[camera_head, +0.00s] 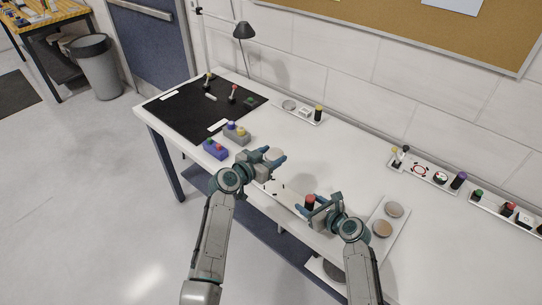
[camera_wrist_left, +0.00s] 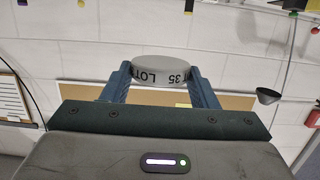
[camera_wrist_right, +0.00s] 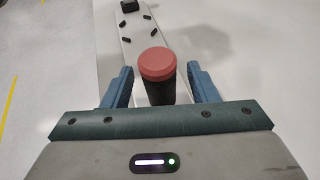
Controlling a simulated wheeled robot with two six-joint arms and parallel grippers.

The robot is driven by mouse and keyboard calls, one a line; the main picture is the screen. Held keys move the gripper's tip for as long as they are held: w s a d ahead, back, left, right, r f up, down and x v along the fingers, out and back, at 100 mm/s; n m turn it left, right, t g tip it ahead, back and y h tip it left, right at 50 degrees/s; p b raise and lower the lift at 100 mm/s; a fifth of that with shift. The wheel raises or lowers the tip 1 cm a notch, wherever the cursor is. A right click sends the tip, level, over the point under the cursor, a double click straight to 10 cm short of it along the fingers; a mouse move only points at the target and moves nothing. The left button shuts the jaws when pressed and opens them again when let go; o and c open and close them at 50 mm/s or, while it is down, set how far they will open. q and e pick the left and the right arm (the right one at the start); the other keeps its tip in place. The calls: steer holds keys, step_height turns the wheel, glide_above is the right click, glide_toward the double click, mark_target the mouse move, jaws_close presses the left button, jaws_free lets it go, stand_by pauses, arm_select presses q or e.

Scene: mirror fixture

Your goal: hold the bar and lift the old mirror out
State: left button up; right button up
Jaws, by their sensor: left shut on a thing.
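My left gripper (camera_head: 271,157) is shut on a pale grey disc (camera_wrist_left: 165,70), seemingly the old mirror, with dark lettering including "LOT" and "35" on its rim. The disc also shows in the head view (camera_head: 274,153), above the table's front part. My right gripper (camera_head: 314,203) is open, its fingers either side of a black post with a red cap (camera_wrist_right: 157,65), with gaps visible on both sides. The post stands at the near end of a long white fixture (camera_wrist_right: 137,35) with small black pegs, perhaps the bar. The arms hide part of the fixture in the head view.
A white tray with two tan discs (camera_head: 382,229) lies right of my right gripper. Purple (camera_head: 215,149) and grey (camera_head: 236,137) blocks sit left of my left gripper, near a black mat (camera_head: 185,115). Small trays line the wall. The table's right middle is clear.

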steer(key=shift+s+d, duration=0.1)
steer(key=v, duration=1.1)
steer(key=shift+s+d+r, duration=0.1)
steer(key=shift+s+d, duration=0.15)
steer(key=shift+s, duration=0.05)
